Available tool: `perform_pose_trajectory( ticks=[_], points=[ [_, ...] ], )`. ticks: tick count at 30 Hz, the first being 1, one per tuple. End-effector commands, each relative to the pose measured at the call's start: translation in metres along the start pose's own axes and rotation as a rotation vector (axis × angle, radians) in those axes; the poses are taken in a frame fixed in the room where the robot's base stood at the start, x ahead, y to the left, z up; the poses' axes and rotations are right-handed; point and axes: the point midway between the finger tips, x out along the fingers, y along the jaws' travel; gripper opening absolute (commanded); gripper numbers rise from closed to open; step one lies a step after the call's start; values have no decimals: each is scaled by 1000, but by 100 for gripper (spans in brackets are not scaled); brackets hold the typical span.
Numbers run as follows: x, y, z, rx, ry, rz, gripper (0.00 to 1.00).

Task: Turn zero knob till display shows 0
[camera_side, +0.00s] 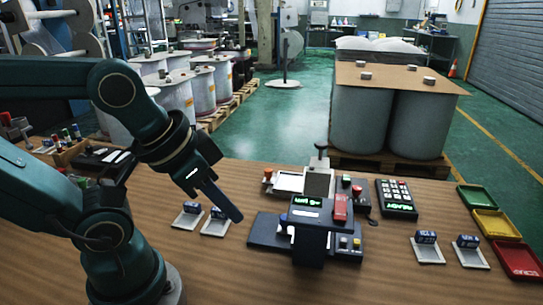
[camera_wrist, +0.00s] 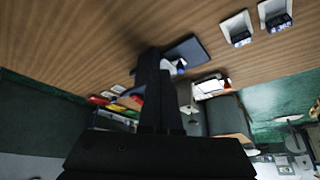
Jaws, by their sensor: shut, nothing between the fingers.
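A black measuring device (camera_side: 310,225) stands on the wooden table right of my gripper. Its small green-lit display (camera_side: 307,201) is too small to read. A blue knob (camera_side: 283,219) sits on its left side, and small yellow and dark knobs (camera_side: 350,243) sit at its lower right. I cannot tell which is the zero knob. My gripper (camera_side: 237,216) is shut and empty, its tip left of the device and apart from it. In the wrist view my closed fingers (camera_wrist: 153,55) partly cover the device, whose dark plate (camera_wrist: 190,50) shows beside them.
Small trays with dark blue blocks (camera_side: 187,214) lie left of the device; two more (camera_side: 428,249) lie right. A dark keypad box (camera_side: 397,198) stands behind right. Green, yellow and red trays (camera_side: 518,260) line the right edge. The table front is clear.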

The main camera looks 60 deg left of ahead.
Motion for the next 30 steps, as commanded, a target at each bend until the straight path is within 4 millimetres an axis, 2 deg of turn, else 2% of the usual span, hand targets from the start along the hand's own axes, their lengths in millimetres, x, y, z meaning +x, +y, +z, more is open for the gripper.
perform_pose_trajectory(
  ticks=[3, 5, 6, 7, 11, 16, 20, 26, 30],
  points=[
    [0, 0, 0, 0, 0, 0, 0],
    [0, 0, 0, 1, 0, 0, 23],
    [0, 0, -2, 6, -2, 1, 38],
    [-1, 0, -4, 12, -4, 2, 48],
    [-3, 1, -22, 80, -34, 13, 48],
    [-1, 3, -66, 252, -91, 58, 48],
    [9, 3, -99, 395, -128, 107, 48],
    [38, 0, -145, 616, -163, 201, 48],
    [66, -4, -171, 772, -168, 276, 48]
  ],
)
